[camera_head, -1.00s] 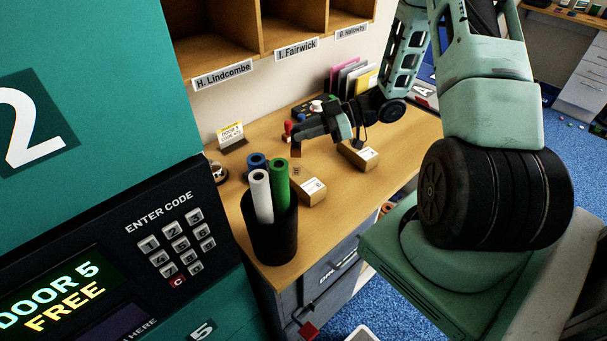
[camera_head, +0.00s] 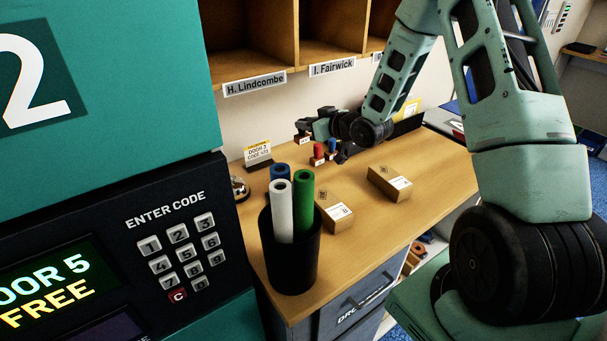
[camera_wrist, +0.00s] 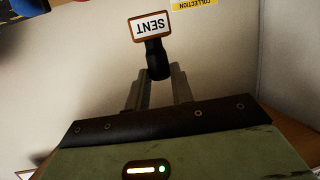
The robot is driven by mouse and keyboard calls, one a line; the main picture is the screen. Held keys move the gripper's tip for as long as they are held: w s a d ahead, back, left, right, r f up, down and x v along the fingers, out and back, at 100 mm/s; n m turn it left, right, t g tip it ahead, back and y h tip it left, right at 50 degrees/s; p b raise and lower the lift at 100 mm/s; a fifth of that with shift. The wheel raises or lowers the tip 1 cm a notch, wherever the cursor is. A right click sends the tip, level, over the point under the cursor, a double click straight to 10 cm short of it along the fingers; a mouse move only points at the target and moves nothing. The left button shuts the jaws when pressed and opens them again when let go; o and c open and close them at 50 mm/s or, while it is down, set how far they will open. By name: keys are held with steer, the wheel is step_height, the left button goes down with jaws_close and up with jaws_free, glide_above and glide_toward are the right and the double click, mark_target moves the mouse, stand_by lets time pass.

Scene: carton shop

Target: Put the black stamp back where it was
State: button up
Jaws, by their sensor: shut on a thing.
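My gripper (camera_head: 310,128) is shut on the black stamp (camera_wrist: 157,58) and holds it by its black handle. In the wrist view the stamp's brown-edged head with the white SENT label (camera_wrist: 152,26) points away from the fingers. In the head view the held stamp (camera_head: 303,140) is small and partly hidden, above the back of the desk near the wall; I cannot tell how far above. A red stamp (camera_head: 318,153) and a blue stamp (camera_head: 332,147) stand on the desk just right of and nearer than my gripper.
A black bin with rolled tubes (camera_head: 291,262) stands at the desk's near left. Two small cartons (camera_head: 338,218) (camera_head: 390,184) lie in the middle of the wooden desk (camera_head: 365,245). A yellow-and-white door code card (camera_head: 257,152) stands left of the stamps. Pigeonholes (camera_head: 335,30) hang above.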

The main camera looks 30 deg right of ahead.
steer(key=shift+w+f+p, duration=0.1)
steer(key=shift+f+p, duration=1.15)
steer(key=shift+f, duration=3.75)
steer(key=shift+f, duration=0.15)
steer(key=o, duration=0.8)
